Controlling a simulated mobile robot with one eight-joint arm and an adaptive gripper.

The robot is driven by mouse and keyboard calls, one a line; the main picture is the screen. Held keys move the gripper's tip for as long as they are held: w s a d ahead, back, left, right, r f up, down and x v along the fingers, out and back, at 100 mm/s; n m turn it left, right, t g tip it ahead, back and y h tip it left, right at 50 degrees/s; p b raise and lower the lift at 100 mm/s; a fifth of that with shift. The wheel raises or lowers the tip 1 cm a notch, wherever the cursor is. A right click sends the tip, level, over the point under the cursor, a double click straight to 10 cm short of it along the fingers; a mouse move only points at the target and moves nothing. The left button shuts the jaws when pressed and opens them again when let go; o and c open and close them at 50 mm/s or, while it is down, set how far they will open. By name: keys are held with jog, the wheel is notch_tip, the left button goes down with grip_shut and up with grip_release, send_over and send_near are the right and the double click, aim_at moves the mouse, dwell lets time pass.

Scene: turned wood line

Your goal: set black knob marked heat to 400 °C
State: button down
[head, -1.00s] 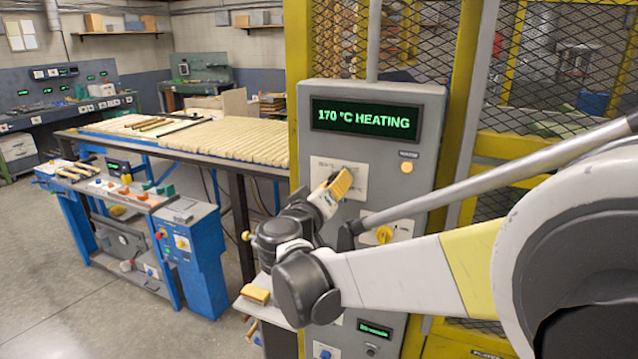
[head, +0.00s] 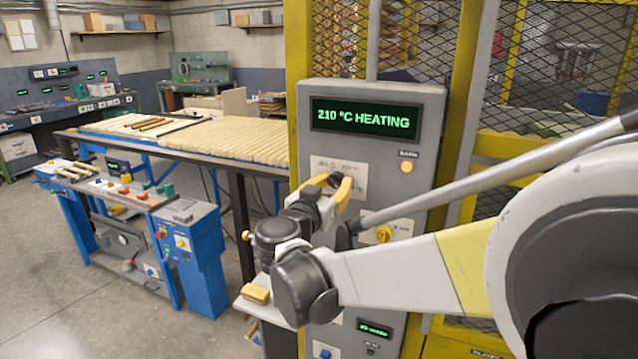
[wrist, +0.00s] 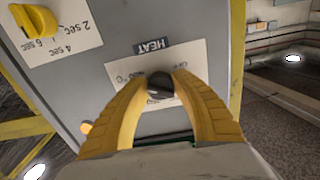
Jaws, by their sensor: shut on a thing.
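The black knob (wrist: 160,86) sits on a white dial plate under a blue label reading HEAT (wrist: 154,47) in the wrist view, which sees the panel upside down. In the head view the knob (head: 336,180) shows between my yellow fingers. My gripper (wrist: 161,82) is shut on the knob, one finger on each side. The fingers hide part of the dial scale, and the knob's pointer is not clear. The display (head: 365,118) above the dial reads 210 °C HEATING in green.
A yellow knob (head: 383,234) sits lower on the grey cabinet, close to my arm. An orange lamp (head: 406,167) is at the right of the panel. A table of wood blanks (head: 230,140) stands to the left. Yellow mesh fencing (head: 540,80) is behind on the right.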

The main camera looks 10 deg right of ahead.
dwell(0.4)
jog(key=c, duration=1)
grip_release()
jog(key=shift+c, duration=0.2)
jog(key=v, duration=1.2)
